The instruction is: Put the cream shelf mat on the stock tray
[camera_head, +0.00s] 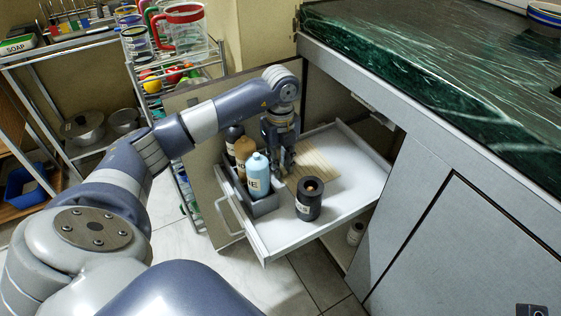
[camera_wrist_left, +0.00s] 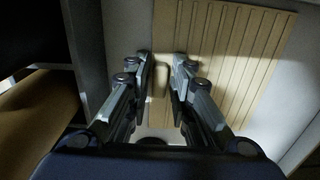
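The cream shelf mat (camera_head: 320,164), a ribbed panel, lies flat in the white pull-out drawer (camera_head: 345,205) under the counter. It also shows in the left wrist view (camera_wrist_left: 232,60), with its grooves running lengthwise. My left gripper (camera_head: 284,170) points down at the mat's left edge. In the left wrist view its two fingers (camera_wrist_left: 163,65) are apart with a gap between them, over the near-left part of the mat. I cannot tell whether the fingertips touch it. No separate stock tray can be picked out for sure. My right gripper is not in view.
A grey caddy (camera_head: 262,207) with a light blue bottle (camera_head: 258,176), a brown bottle (camera_head: 243,149) and a dark bottle stands in the drawer's left side. A black canister (camera_head: 309,199) stands near its front. A green marble counter (camera_head: 450,80) overhangs behind. The drawer's right side is clear.

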